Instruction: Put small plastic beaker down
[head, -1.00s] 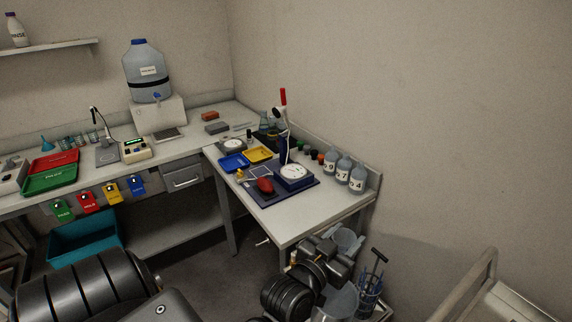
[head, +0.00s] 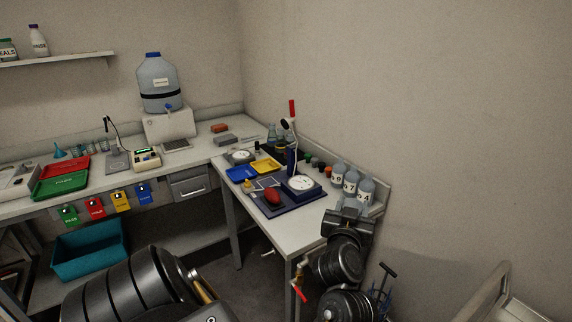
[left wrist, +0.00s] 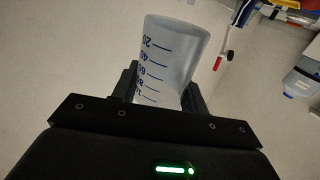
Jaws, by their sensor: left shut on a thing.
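The small plastic beaker (left wrist: 172,58) is clear and frosted, with blue graduation marks. In the left wrist view it sits between the two black fingers of my left gripper (left wrist: 160,90), which is shut on it. In the head view my left gripper (head: 349,218) is at the right end of the bench (head: 290,234), close in front of the labelled bottles. I cannot make out the beaker in the head view; the gripper seems to hide it. Whether the beaker touches any surface cannot be told. My right gripper is not in view.
Labelled bottles (head: 351,183) stand along the wall edge. The bench's front corner is clear.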

